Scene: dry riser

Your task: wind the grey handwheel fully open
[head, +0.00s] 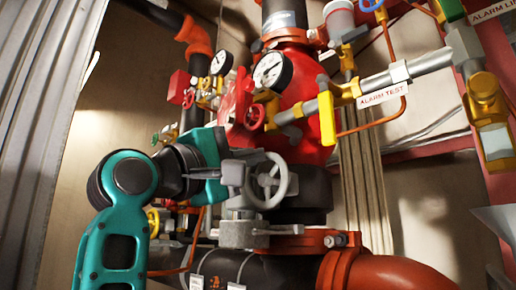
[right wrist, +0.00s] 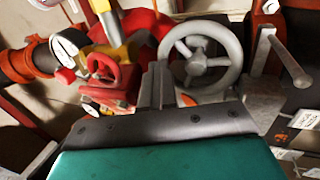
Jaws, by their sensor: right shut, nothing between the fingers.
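The grey handwheel (head: 268,181) is a spoked wheel on the front of the valve at the centre of the head view. In the right wrist view it shows large, with its rim, spokes and hub (right wrist: 197,60) in plain sight. My right gripper (head: 243,168) comes in from the left in the head view, its fingers at the wheel's left side. In the right wrist view its fingers (right wrist: 155,80) are together and empty, beside the left part of the rim. I cannot tell whether they touch it. My left gripper is not in view.
A red handwheel (right wrist: 103,72) and a pressure gauge (right wrist: 68,45) sit left of the fingers. A yellow lever (head: 326,117) and the alarm test pipe (head: 405,72) are above right. A grey lever (right wrist: 288,58) stands right of the wheel. An orange-red pipe (head: 390,272) runs below.

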